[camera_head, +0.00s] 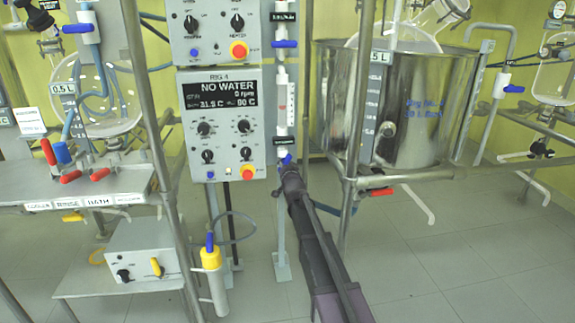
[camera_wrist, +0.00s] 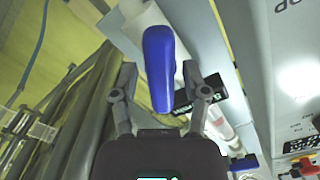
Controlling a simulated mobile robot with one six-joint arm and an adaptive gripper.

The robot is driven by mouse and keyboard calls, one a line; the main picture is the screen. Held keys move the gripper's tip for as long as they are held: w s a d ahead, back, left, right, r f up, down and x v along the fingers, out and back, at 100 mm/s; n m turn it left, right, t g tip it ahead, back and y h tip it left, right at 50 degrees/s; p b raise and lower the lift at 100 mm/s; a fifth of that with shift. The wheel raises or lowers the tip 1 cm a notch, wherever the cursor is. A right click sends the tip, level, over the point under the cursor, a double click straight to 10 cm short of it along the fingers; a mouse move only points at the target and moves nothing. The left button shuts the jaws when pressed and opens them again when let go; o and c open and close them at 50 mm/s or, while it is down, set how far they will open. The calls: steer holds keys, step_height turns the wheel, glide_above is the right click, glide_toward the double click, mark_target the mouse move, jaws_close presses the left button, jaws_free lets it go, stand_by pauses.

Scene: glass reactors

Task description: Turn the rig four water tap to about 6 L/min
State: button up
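The rig four water tap has a blue handle (camera_wrist: 158,66) on a white pipe. In the wrist view the handle lies lengthwise between the two fingers of my gripper (camera_wrist: 160,75). The fingers are apart, one on each side, with a narrow gap visible beside the handle. In the head view my gripper (camera_head: 288,172) reaches up to the blue tap (camera_head: 284,158) at the foot of the flow tube (camera_head: 291,104); the fingertips are too small to make out there. The RIG 4 panel (camera_head: 222,125) reads NO WATER, 0 rpm.
A second blue tap (camera_head: 284,44) sits higher on the same pipe. A steel vessel (camera_head: 425,110) stands to the right, behind a metal post (camera_head: 357,110). A bench with red and blue handles (camera_head: 70,177) is at left. Floor at lower right is clear.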

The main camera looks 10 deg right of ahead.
jaws_close()
steer(key=shift+n, duration=0.3)
steer(key=shift+o, duration=1.7)
jaws_free()
steer(key=shift+s, duration=0.1)
steer(key=s, duration=1.2)
